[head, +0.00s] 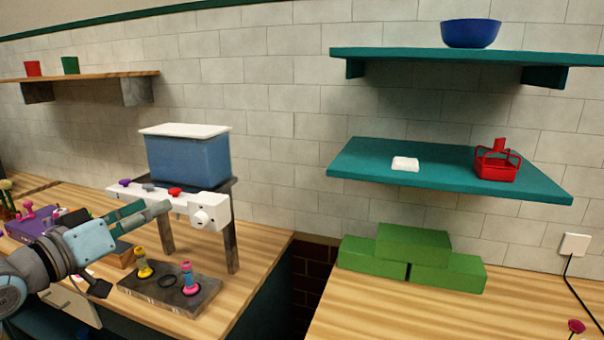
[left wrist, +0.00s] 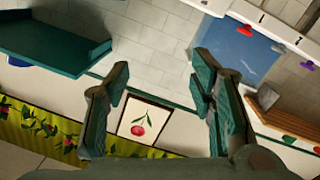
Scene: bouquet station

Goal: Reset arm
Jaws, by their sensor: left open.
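My left arm comes in from the left in the head view. Its left gripper (head: 154,210) reaches over the wooden counter, in front of the white bar under the blue tank, and looks empty. In the left wrist view the two teal-padded fingers of the left gripper (left wrist: 160,92) stand wide apart with nothing between them. Whether the fingers touch the white bar cannot be told. My right gripper is not in view.
A white bar (head: 209,217) with coloured knobs fronts the blue tank (head: 187,158). Below stands a dark block (head: 196,300) with coloured spools. Green blocks (head: 413,243) sit on the right counter, past a gap. A cherry picture (left wrist: 133,111) hangs beyond the fingers.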

